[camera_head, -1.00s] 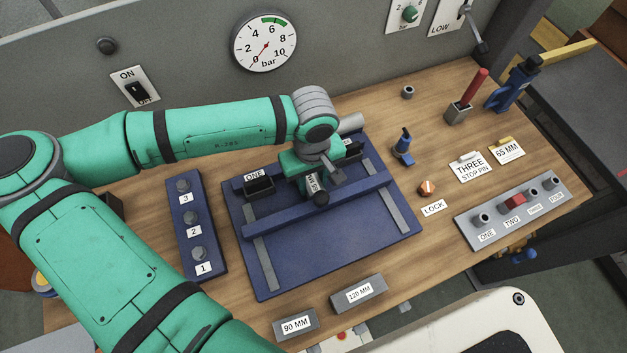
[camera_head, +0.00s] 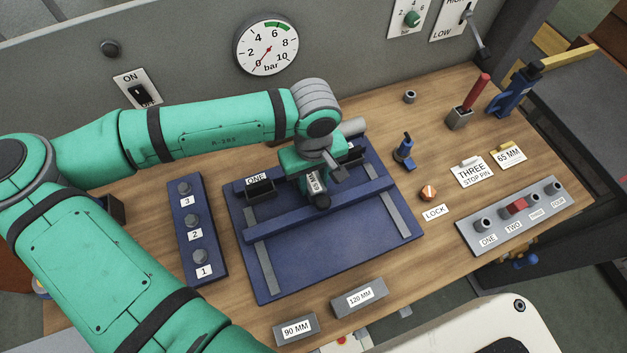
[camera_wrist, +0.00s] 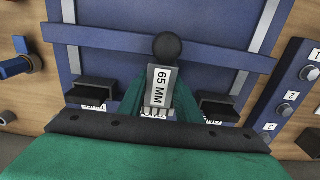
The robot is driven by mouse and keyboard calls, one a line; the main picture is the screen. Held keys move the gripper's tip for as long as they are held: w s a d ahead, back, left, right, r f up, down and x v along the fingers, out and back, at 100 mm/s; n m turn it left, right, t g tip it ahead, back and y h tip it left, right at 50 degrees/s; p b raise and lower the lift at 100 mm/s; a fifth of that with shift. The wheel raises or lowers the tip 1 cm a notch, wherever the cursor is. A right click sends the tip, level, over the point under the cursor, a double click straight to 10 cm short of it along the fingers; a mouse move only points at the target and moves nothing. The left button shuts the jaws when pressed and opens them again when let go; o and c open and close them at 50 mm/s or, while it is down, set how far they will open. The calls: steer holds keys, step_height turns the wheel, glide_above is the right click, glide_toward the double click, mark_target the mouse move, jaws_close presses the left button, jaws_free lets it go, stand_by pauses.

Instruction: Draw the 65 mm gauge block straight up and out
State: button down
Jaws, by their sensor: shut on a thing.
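The 65 mm gauge block (camera_head: 317,183) is a small grey block with a white "65 MM" label. It stands at the blue fixture plate (camera_head: 340,270), against the blue crossbar (camera_head: 290,220). My gripper (camera_head: 313,172) is shut on it from above. In the wrist view the block (camera_wrist: 161,86) sits between the green fingers of my gripper (camera_wrist: 160,103), label facing the camera. A dark round knob (camera_wrist: 168,47) shows just beyond it at the crossbar. The lower end of the block is hidden, so I cannot tell whether it is clear of its seat.
Black stops flank the block, one labelled ONE (camera_head: 260,188). The 90 MM (camera_head: 296,328) and 120 MM (camera_head: 359,296) blocks lie in front of the plate.

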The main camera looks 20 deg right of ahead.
mark_target(313, 180)
steer(key=shift+r, duration=0.25)
steer(key=shift+r, duration=0.3)
steer(key=shift+w+r, duration=0.1)
steer(key=shift+r, duration=0.1)
steer(key=shift+r, duration=0.1)
steer(key=shift+a+r, duration=0.1)
steer(key=shift+r, duration=0.25)
steer(key=shift+r, duration=0.85)
